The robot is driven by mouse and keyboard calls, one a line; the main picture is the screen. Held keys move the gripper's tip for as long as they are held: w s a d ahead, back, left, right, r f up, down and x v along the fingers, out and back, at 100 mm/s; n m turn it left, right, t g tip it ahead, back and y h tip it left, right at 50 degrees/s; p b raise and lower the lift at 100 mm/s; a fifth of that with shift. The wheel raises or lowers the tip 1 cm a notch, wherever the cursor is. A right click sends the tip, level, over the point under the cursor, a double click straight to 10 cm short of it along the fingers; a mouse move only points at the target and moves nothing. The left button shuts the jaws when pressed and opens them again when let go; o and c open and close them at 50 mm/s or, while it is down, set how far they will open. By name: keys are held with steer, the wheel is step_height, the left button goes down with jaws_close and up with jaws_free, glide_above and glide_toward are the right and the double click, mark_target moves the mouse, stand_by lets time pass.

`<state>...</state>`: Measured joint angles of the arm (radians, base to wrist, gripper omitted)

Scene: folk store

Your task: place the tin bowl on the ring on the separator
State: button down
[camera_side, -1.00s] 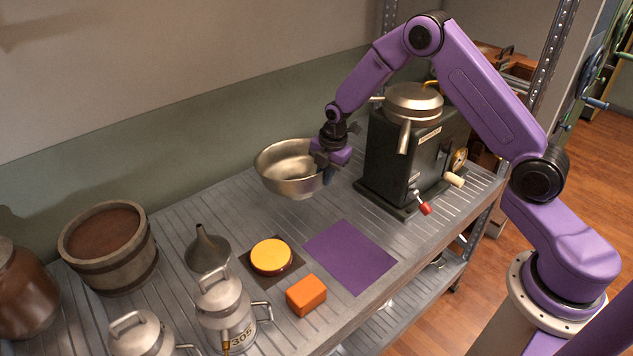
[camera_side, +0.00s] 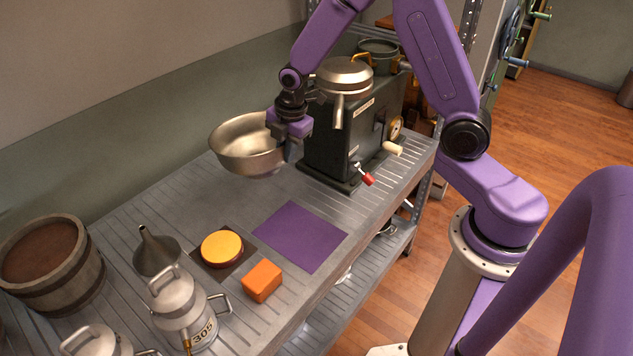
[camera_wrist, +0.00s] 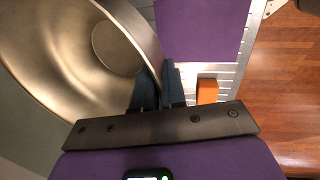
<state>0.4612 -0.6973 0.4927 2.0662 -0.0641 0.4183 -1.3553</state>
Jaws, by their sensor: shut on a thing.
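The tin bowl (camera_side: 240,150) is a wide, shiny metal bowl, held in the air over the back of the shelf, left of the separator. My gripper (camera_side: 287,148) is shut on its right rim. In the wrist view the bowl (camera_wrist: 70,60) fills the left, with my gripper's dark fingers (camera_wrist: 160,88) at its wall. The separator (camera_side: 335,135) is a dark box with a domed metal top (camera_side: 343,76) and a spout. A dark, open round rim (camera_side: 380,47) shows behind the dome; I cannot tell whether it is the ring.
A purple mat (camera_side: 300,236) lies in front of the separator. Nearby are an orange block (camera_side: 262,281), a yellow disc (camera_side: 222,247), a funnel (camera_side: 157,256), a can marked 305 (camera_side: 180,310) and a wooden tub (camera_side: 52,265). A red-tipped handle (camera_side: 368,179) and a pale crank handle (camera_side: 393,148) stick out from the separator.

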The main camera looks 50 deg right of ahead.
step_height(320, 180, up, 11)
steer(key=w+a+m+h, duration=0.1)
steer(key=w+a+m, duration=0.15)
steer(key=m, duration=0.55)
steer(key=s+d+r+m+g+h, duration=0.1)
steer(key=s+d+r+m, duration=0.1)
steer(key=s+r+m, duration=0.45)
steer(key=s+d+r+m+g, duration=0.1)
steer(key=s+d+r+m, duration=0.2)
steer(key=r, duration=0.6)
steer(key=w+a+f+m+h, duration=0.1)
steer(key=a+f, duration=0.6)
steer(key=f, duration=0.2)
steer(key=w+a+f, duration=0.1)
steer(key=a+f, duration=0.5)
steer(key=f, duration=0.4)
steer(key=s+d+f+m+g, duration=0.25)
steer(key=s+f+m, duration=0.35)
steer(key=s+f, duration=0.3)
steer(key=shift+t, duration=0.45)
steer(key=shift+w+a+f, duration=0.6)
steer(key=shift+w+f, duration=1.65)
steer(key=shift+w, duration=0.05)
steer(key=shift+w+a+f, duration=0.55)
steer(key=shift+w+f, duration=1.65)
steer(key=shift+w, duration=0.05)
steer(key=shift+w+a+f, duration=0.6)
steer(key=shift+w+f, duration=1.65)
steer(key=shift+w, duration=0.05)
steer(key=shift+f, duration=0.2)
